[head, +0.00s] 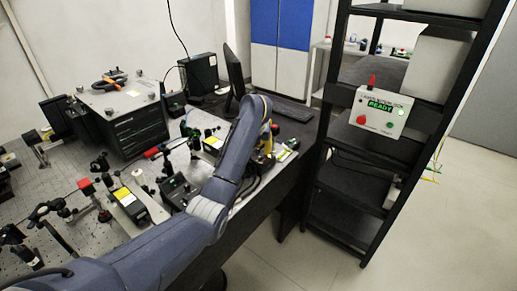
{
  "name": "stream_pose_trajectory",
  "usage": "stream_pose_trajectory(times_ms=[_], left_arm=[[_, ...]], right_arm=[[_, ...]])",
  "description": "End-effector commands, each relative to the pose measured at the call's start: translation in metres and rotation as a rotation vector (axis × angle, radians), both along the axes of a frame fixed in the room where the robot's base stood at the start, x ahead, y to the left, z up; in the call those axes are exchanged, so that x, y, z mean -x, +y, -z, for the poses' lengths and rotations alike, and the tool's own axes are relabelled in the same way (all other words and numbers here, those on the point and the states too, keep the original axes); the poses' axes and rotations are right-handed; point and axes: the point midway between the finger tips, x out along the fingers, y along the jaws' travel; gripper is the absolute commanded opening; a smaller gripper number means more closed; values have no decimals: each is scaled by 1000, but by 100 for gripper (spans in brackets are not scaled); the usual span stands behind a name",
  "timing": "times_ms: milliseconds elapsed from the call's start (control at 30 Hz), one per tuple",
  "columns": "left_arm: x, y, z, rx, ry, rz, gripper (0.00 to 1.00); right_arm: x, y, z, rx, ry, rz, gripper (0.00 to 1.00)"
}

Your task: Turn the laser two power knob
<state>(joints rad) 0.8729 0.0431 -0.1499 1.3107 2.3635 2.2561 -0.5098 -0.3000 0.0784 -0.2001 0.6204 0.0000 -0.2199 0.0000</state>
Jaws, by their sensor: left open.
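My left arm reaches from the lower left across the bench, and its gripper (265,148) points down at the bench's right edge. The gripper is open; its fingertips are small and partly hidden by my arm. A small box with a yellow label (214,143) sits just left of the gripper. A black control box with knobs (177,189) stands further left, near the front edge. Another yellow-labelled device (125,196) lies left of that. I cannot tell which one carries the laser two power knob; no such marking is readable. My right gripper is not in view.
A black rack (318,205) stands right of the bench, holding a white panel with a green READY display (381,104). A large black instrument (134,131), a monitor (234,71) and a keyboard (293,109) stand behind. Optics crowd the perforated bench at left.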

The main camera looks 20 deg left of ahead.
Motion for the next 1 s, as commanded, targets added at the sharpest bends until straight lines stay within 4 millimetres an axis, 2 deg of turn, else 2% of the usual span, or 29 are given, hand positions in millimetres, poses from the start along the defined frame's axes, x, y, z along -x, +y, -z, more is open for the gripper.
stream_pose_trajectory(times_ms=[67,300,1000], left_arm=[[0,0,0,0,0,0,29],[0,0,0,0,0,0,1],[0,-1,-1,2,-1,14,0]], right_arm=[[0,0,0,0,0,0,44],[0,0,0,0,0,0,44],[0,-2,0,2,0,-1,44]])
